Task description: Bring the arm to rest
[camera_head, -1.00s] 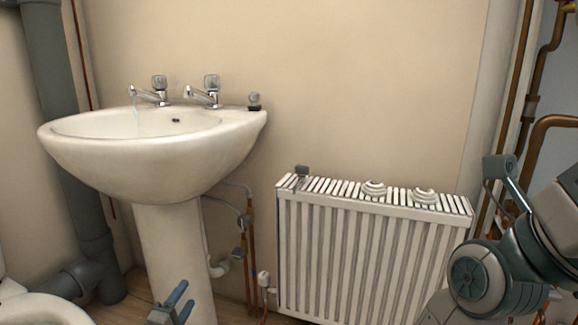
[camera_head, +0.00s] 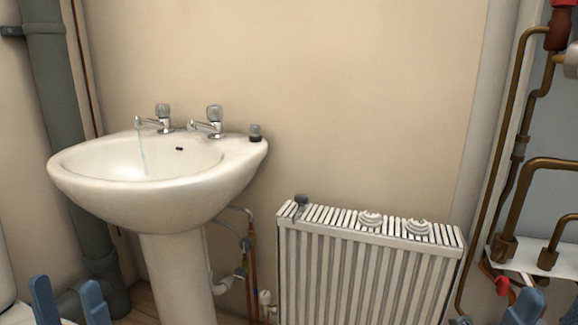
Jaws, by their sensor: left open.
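My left gripper (camera_head: 68,303) is at the bottom left corner, with its two blue fingers apart and nothing between them. It is in front of and below the white pedestal basin (camera_head: 150,208). My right gripper (camera_head: 525,306) shows only as a blue finger part at the bottom right edge, and its jaw opening cannot be made out. The rest of both arms is out of view.
A thin stream of water runs from the left tap (camera_head: 155,122) into the basin. A small grey-topped item (camera_head: 255,132) stands on the basin's right rim. White rings (camera_head: 370,219) and a grey item lie on the radiator (camera_head: 365,270). Copper pipes (camera_head: 515,200) line the right side.

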